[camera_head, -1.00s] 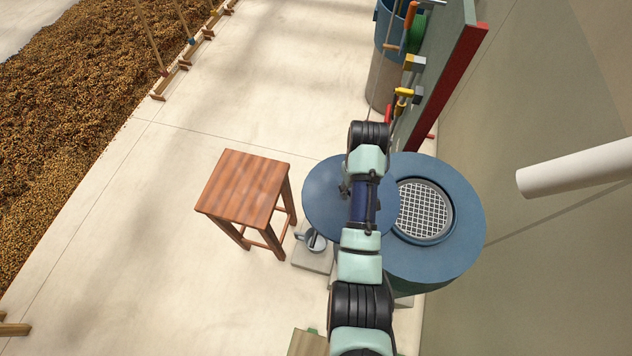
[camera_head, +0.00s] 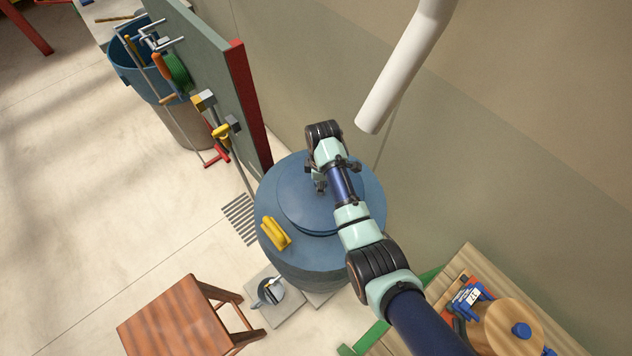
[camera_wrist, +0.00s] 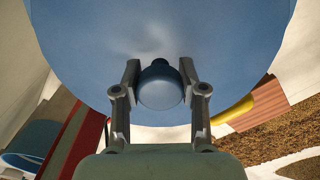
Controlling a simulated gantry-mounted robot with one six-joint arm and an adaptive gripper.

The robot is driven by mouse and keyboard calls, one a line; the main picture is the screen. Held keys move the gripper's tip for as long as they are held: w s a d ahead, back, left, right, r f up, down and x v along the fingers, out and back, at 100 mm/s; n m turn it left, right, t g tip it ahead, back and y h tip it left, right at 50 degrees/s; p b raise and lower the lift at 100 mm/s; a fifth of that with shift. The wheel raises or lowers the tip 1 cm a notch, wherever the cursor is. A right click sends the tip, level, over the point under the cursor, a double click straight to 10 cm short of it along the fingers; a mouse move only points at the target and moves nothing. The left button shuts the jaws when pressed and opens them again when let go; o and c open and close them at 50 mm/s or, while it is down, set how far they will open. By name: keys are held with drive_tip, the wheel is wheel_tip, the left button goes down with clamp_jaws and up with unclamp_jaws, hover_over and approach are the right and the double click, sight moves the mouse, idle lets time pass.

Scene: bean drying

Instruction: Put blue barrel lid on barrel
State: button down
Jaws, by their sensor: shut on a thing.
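The blue lid (camera_head: 297,208) is a wide flat disc over the middle of the blue barrel's top and covers its opening. The barrel (camera_head: 305,268) stands upright on the floor. I cannot tell whether the lid rests on the barrel or hangs just above it. My gripper (camera_head: 322,184) is above the lid. In the wrist view my gripper (camera_wrist: 160,75) has its fingers on both sides of the lid's round blue knob, shut on it, with the lid (camera_wrist: 155,30) filling the upper picture. The barrel's mesh opening is hidden.
A yellow handled object (camera_head: 275,234) sits on the barrel's rim, beside the lid. A white pipe (camera_head: 408,70) hangs near the wall behind. A tool board (camera_head: 215,75) stands at the left, a wooden stool (camera_head: 180,320) in front, and a wooden bench (camera_head: 465,270) at the right.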

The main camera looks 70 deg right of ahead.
drive_tip(key=shift+r+p, duration=0.15)
drive_tip(key=shift+p, duration=0.2)
drive_tip(key=shift+f+b, duration=2.1)
drive_tip(key=shift+f, duration=0.95)
drive_tip(key=shift+f+b, duration=0.4)
drive_tip(key=shift+f, duration=0.25)
drive_tip(key=c, duration=0.6)
unclamp_jaws()
drive_tip(key=shift+o, duration=0.2)
wheel_tip(320, 180, up, 12)
drive_tip(key=shift+r, duration=0.1)
